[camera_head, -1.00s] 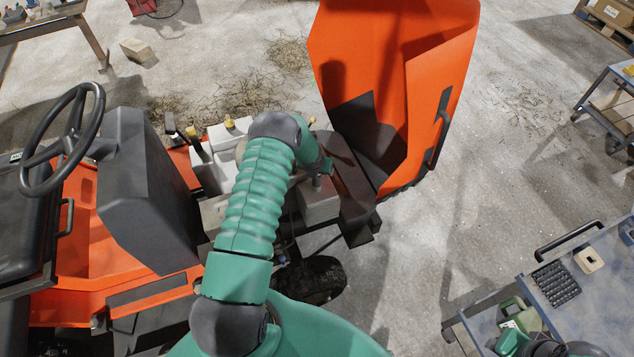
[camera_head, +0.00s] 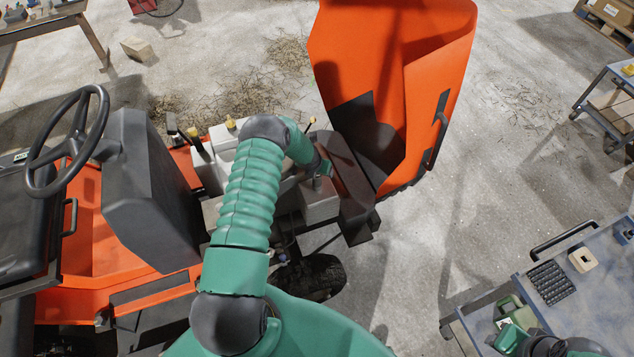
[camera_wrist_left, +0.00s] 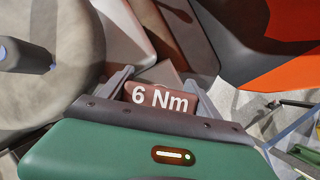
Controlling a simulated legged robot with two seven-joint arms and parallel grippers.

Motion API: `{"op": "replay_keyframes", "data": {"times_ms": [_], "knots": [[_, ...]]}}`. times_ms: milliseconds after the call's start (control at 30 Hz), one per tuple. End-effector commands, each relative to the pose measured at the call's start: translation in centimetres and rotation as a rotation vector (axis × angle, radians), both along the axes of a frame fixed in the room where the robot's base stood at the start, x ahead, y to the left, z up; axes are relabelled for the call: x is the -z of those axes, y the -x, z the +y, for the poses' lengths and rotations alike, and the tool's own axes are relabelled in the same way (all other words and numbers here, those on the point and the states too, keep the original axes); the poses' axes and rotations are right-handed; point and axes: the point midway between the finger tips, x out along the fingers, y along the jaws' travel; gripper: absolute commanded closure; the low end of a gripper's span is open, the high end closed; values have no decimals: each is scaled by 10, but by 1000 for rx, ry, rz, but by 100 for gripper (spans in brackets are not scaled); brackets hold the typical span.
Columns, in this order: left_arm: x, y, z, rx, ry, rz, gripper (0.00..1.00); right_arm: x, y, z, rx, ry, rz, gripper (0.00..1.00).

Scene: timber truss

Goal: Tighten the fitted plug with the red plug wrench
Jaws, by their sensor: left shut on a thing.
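My left gripper (camera_wrist_left: 163,85) is shut on the red plug wrench (camera_wrist_left: 160,98), a dull red piece marked "6 Nm" in the left wrist view. Only its labelled end shows between the two grey fingers; its far end is hidden. In the head view my left arm reaches over the open engine of an orange tractor (camera_head: 120,290), and the left gripper (camera_head: 324,168) is by a grey block (camera_head: 320,207). I cannot make out the fitted plug or whether the wrench touches it. My right gripper (camera_head: 508,338) shows partly at the lower right; its fingers are unclear.
The raised orange hood (camera_head: 405,60) stands just right of the engine. A steering wheel (camera_head: 65,142) is at the left. A blue-grey trolley (camera_head: 600,290) with a black tray (camera_head: 553,283) is at the lower right. Concrete floor between hood and trolley is free.

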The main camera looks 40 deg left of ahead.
Motion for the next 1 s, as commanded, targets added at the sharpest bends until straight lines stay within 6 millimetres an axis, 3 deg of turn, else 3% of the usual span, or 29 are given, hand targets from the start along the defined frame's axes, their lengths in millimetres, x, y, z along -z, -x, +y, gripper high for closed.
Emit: {"op": "replay_keyframes", "data": {"times_ms": [333,1000], "knots": [[3,3,-3,93,5,8,100,-13,0,0,0,0,0,64],[6,3,-4,126,2,11,100,-7,0,0,0,0,0,64]]}}
